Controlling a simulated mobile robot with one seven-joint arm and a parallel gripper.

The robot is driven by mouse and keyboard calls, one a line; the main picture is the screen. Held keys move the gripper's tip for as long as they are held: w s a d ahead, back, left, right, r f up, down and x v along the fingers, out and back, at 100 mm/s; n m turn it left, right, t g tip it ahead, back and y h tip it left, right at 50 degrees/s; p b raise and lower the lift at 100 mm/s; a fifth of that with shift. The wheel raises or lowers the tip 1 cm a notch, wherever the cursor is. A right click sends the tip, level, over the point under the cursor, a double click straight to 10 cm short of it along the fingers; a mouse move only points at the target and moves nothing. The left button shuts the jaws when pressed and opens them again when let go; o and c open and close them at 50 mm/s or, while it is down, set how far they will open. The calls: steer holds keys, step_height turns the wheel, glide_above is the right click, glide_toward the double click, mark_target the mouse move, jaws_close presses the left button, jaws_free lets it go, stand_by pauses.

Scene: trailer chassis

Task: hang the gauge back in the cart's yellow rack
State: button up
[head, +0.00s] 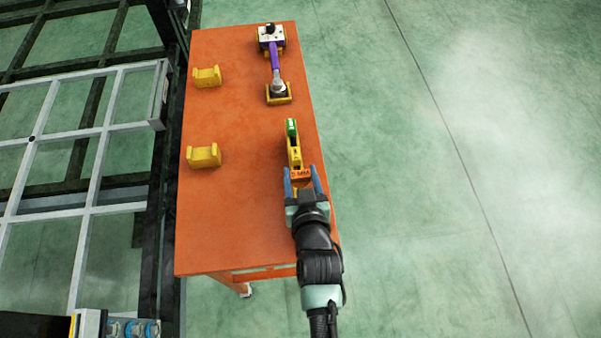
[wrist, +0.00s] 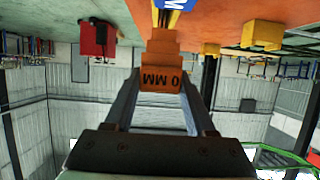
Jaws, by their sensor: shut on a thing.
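The gauge is an orange stepped block (head: 301,174) with dark "MM" lettering. In the wrist view its lettered face (wrist: 161,78) sits between the two fingers. My gripper (head: 304,184) is shut on the gauge at the right side of the orange cart (head: 235,215). A narrow yellow piece (head: 295,155) with a green end (head: 291,127) lies straight beyond the block. In the wrist view, yellow bars with a blue label marked "M" (wrist: 175,4) show behind the block. I cannot tell whether the gauge touches the yellow piece or is apart from it.
Two empty yellow cradles (head: 206,77) (head: 203,155) stand on the cart's left side. A purple-handled tool (head: 275,55) rests in a yellow cradle (head: 279,99) at the far right. A chassis frame (head: 90,135) stands close left. The cart's middle and the floor to the right are clear.

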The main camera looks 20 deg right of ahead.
steer(key=shift+f+b, duration=0.5)
steer(key=shift+f, duration=0.05)
steer(key=o, duration=1.3)
steer(key=shift+o, duration=0.2)
steer(key=shift+r+p, duration=0.45)
steer(key=shift+s+r, duration=0.2)
steer(key=shift+r, duration=0.1)
steer(key=v, duration=1.1)
steer(key=shift+s+b, duration=0.3)
